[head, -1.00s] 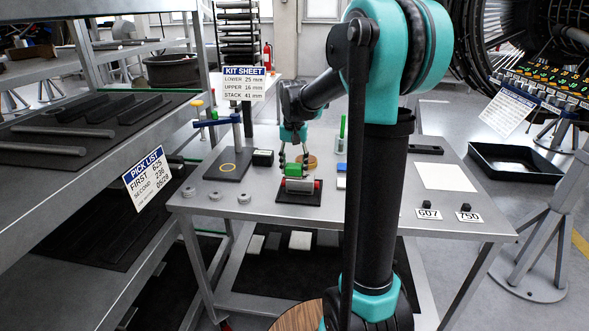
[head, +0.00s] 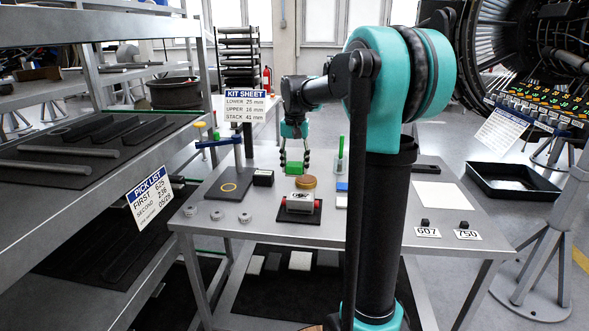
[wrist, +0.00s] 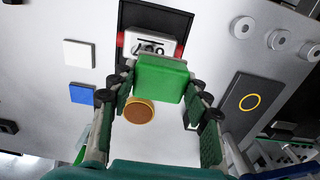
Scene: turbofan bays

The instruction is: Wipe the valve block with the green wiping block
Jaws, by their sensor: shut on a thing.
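The green wiping block (head: 294,168) is held between the fingers of my gripper (head: 294,165). It also shows in the wrist view (wrist: 161,78), gripped on both sides. The valve block (head: 301,203) has a pale top with dark markings and red ends, and sits on a black mat (head: 286,217). In the wrist view, the valve block (wrist: 152,45) lies just beyond the green block, which covers part of its near edge. In the head view, the green block is raised clear of the valve block, with a gap between them.
A round wooden disc (head: 306,182) lies close behind the valve block. A blue piece (head: 342,187) and a white piece (head: 341,201) lie to its right. Several grey knobs (head: 217,214) and a dark plate with a yellow ring (head: 229,187) are on the left. The table's right side has free room.

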